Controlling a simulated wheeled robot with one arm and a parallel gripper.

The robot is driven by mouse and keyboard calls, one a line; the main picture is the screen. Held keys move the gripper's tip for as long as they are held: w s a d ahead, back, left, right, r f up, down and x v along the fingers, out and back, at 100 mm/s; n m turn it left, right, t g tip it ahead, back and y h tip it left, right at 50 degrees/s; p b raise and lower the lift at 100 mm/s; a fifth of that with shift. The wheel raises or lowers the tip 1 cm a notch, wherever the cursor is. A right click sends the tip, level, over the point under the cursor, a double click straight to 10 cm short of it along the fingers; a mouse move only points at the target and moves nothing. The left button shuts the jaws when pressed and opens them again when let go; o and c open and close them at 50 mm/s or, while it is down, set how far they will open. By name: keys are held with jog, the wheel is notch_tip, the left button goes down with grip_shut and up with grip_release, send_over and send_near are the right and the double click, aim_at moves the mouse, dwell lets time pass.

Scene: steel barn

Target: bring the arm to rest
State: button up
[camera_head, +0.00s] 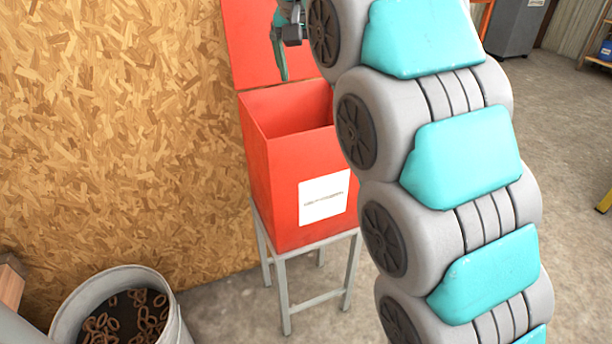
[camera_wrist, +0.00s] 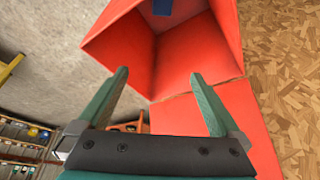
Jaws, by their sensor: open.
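My arm rises at the right of the head view and bends over toward a red box. My gripper (camera_wrist: 162,105) shows in the wrist view with its two green fingers spread wide apart and nothing between them. In the head view one finger (camera_head: 280,60) hangs above the box, in front of its raised lid. The red box (camera_head: 272,185) is open at the top and has a white label on its front. It also shows in the wrist view (camera_wrist: 190,65), with a blue thing (camera_wrist: 162,7) inside it.
The box stands on a grey metal stand (camera_head: 282,290) against a chipboard wall (camera_head: 110,130). A grey bin (camera_head: 178,325) with several brown rings is at the lower left. Shelves with small items (camera_wrist: 25,135) show in the wrist view. Concrete floor (camera_head: 570,130) is open at the right.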

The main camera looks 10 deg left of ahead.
jog(key=shift+v, duration=0.8)
jog(key=s+d+f+g, duration=0.1)
jog(key=s+d+f, duration=0.25)
jog(key=d, duration=0.35)
jog(key=s+d+f+g+h, duration=0.1)
jog(key=s+d+f, duration=0.25)
jog(key=d, duration=0.35)
jog(key=s+d+f+g, duration=0.1)
jog(key=s+d+f, duration=0.25)
jog(key=d, duration=0.25)
jog(key=s+d+f+g, duration=0.1)
jog(key=s+d+f, duration=0.2)
jog(key=s+f, duration=0.3)
jog(key=s+d+f+g, duration=0.1)
jog(key=s+d+f, duration=0.2)
jog(key=s+f, duration=0.3)
jog(key=s+d+f+g+y, duration=0.1)
jog(key=s+d+f, duration=0.2)
jog(key=s, duration=0.9)
notch_tip(320, 180, down, 3)
jog(key=shift+s+f, duration=0.1)
jog(key=shift+s, duration=0.3)
